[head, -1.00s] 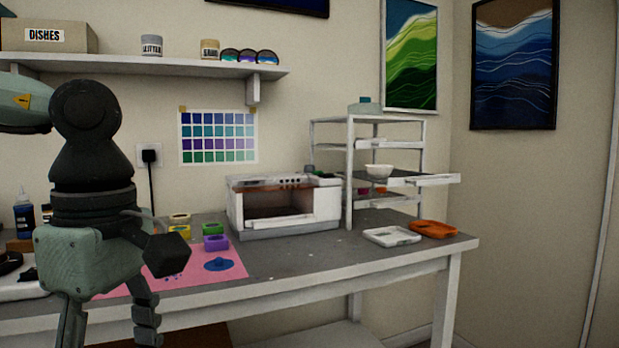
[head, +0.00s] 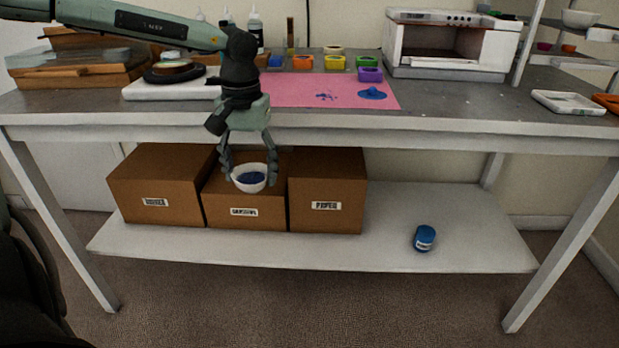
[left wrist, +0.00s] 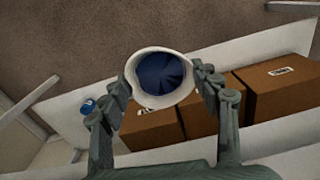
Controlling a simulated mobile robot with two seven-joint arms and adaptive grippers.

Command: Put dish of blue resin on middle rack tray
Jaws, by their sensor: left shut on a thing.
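The dish of blue resin (head: 249,187) is a small white bowl with dark blue inside. My left gripper (head: 250,176) is shut on it, a finger on either side, and holds it roughly level in front of the bench, below the top's front edge. In the left wrist view the dish (left wrist: 160,78) sits between the fingers, its blue surface facing the camera. The rack (head: 527,45) stands at the far right, cut off by the picture edge. Another white bowl (head: 580,19) sits on a rack tray (head: 601,36) there. My right gripper is not in view.
The worktop edge (head: 300,134) runs above the held dish. Cardboard boxes (head: 328,190) stand behind it on the lower shelf (head: 390,255), with a blue jar (head: 424,238) to the right. A white oven (head: 450,45) and a white tray (head: 568,101) are on the worktop.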

